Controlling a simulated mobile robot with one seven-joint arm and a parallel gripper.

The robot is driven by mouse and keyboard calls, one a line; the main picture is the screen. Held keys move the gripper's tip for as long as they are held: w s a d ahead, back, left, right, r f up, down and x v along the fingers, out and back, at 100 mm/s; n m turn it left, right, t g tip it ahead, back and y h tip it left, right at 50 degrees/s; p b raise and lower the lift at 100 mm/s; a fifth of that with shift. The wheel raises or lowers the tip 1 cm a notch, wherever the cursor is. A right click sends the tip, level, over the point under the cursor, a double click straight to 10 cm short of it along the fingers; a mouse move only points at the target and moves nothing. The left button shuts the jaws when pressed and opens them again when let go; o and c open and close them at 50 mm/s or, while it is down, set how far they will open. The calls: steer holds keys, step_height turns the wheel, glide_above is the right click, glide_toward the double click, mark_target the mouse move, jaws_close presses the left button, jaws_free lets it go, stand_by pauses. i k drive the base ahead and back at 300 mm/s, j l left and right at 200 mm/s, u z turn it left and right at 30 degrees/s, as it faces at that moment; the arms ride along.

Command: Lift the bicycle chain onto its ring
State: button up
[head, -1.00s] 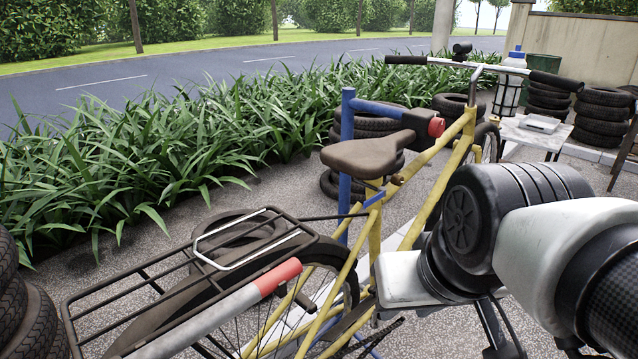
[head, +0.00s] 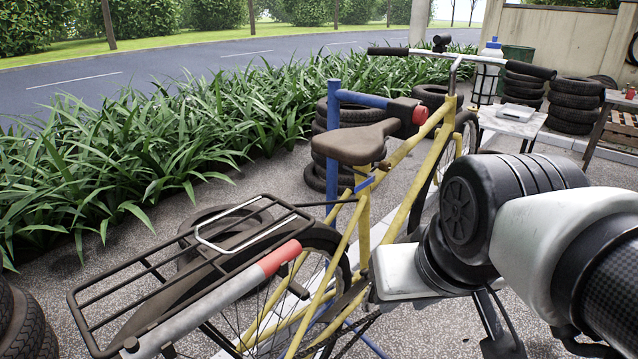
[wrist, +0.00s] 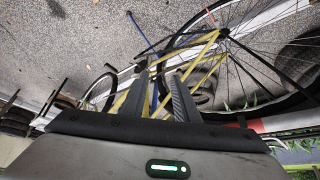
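The yellow bicycle (head: 362,225) stands upright, rear wheel toward me, in the head view. Its yellow frame tubes (wrist: 205,62) and spoked rear wheel (wrist: 236,40) show in the wrist view. My gripper (wrist: 157,80) is open, its two dark fingers apart with the yellow tubes showing beyond and between them. I cannot tell how far the fingers are from the frame.
A blue stand post (head: 333,150) rises beside the saddle (head: 355,142). Stacked tyres (head: 574,105) and a small white table (head: 512,125) stand behind at right.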

mark_target(317, 346)
steer(key=l+u, duration=0.1)
steer(key=l, duration=0.4)
steer(key=k+l+u, duration=0.15)
steer(key=l, duration=0.3)
steer(key=l+u, duration=0.1)
steer(key=l, duration=0.4)
